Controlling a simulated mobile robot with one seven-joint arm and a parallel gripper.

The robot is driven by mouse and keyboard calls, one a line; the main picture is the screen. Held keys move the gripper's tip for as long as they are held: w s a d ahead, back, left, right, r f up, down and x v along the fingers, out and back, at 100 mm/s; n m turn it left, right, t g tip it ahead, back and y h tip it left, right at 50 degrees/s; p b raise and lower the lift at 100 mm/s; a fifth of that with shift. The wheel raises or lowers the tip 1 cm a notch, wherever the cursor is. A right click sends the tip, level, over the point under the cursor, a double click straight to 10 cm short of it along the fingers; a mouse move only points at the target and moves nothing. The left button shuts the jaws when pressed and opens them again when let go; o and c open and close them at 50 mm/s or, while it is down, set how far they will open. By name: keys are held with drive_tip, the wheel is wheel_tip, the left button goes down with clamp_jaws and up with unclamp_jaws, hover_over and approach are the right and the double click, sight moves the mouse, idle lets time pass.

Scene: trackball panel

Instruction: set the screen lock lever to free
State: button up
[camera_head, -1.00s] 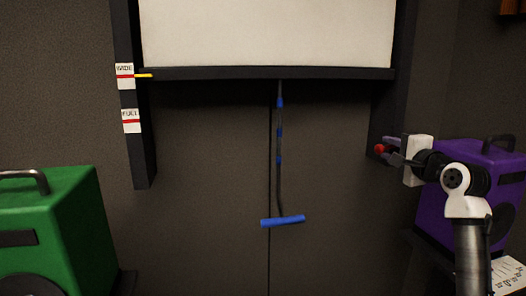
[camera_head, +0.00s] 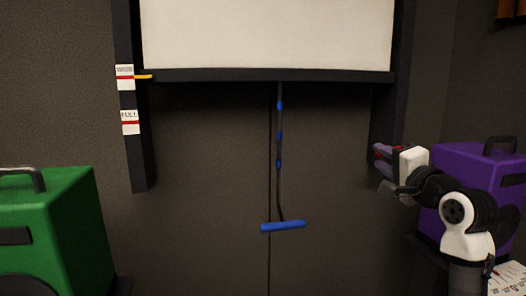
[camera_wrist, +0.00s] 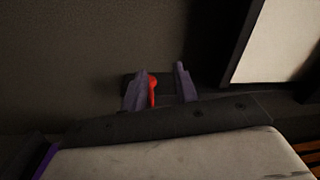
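The screen lock lever (camera_wrist: 153,88) is red and shows in the wrist view, in front of a dark plate on the wall. My gripper (camera_wrist: 160,84) is open, with one finger on each side of the lever. The lever lies close to the left finger; I cannot tell whether they touch. In the head view, my gripper (camera_head: 380,157) is at the right frame post of the screen, and the lever is mostly hidden behind the fingers. The white screen (camera_head: 265,35) hangs above, with its dark bottom bar at the WIDE mark.
A blue pull handle (camera_head: 283,226) hangs on a cord below the screen. Labels, the lower reading FULL (camera_head: 130,122), sit on the left post. A green box (camera_head: 60,225) stands at left, a purple box (camera_head: 480,180) behind my arm at right.

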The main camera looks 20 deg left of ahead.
drive_tip(key=s+a+r+n+y, duration=0.1)
drive_tip(key=s+a+n+y, duration=0.2)
drive_tip(key=a, duration=0.9)
drive_tip(key=s+a+r+n+y, duration=0.1)
drive_tip(key=s+a+n+y, duration=0.3)
drive_tip(key=s+a+n, duration=0.3)
drive_tip(key=shift+s+a+r+n+t, duration=0.3)
drive_tip(key=shift+s+a, duration=0.6)
drive_tip(key=shift+a, duration=1.45)
drive_tip(key=shift+f, duration=0.1)
